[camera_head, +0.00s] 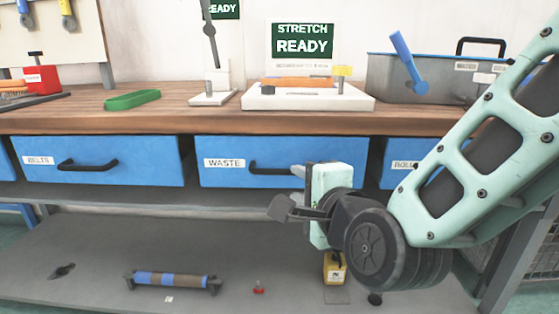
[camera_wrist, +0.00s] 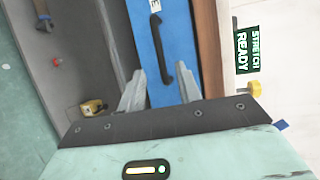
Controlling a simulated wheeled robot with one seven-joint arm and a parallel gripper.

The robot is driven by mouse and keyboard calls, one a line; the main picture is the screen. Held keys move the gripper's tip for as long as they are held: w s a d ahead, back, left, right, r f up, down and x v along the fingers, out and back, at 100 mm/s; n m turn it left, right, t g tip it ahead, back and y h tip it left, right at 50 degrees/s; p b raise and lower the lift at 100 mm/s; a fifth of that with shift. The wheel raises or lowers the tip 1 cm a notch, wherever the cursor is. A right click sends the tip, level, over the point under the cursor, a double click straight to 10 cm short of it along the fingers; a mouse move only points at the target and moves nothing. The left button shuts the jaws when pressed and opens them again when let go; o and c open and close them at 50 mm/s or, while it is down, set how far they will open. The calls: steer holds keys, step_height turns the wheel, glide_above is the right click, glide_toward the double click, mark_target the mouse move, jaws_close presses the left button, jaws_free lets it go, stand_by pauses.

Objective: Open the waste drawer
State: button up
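The waste drawer (camera_head: 225,178) is a blue front with a white WASTE label, under the wooden bench top. It looks closed, level with its neighbours. Its black bar handle (camera_head: 262,168) is partly hidden behind my gripper (camera_head: 283,188) in the head view. In the wrist view the blue drawer front (camera_wrist: 165,95) runs up the middle, with the black handle (camera_wrist: 160,48) on it. My gripper (camera_wrist: 159,68) is open, with two grey fingers spread apart and nothing held. The handle's near end lies between the fingertips in the picture; I cannot tell whether they touch it.
The belts drawer (camera_head: 135,173) is to the left, and another blue drawer (camera_head: 398,178) is to the right, partly behind my arm. The bench top (camera_head: 190,121) overhangs above. On the lower shelf (camera_head: 90,290) are a blue and brown roller (camera_head: 172,280) and a yellow object (camera_head: 334,268).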

mark_target(281, 173)
steer(key=b+x, duration=0.1)
steer(key=x, duration=0.9)
steer(key=shift+w+f+b, duration=0.2)
steer(key=shift+w+b, duration=0.1)
steer(key=shift+b, duration=0.05)
jaws_close()
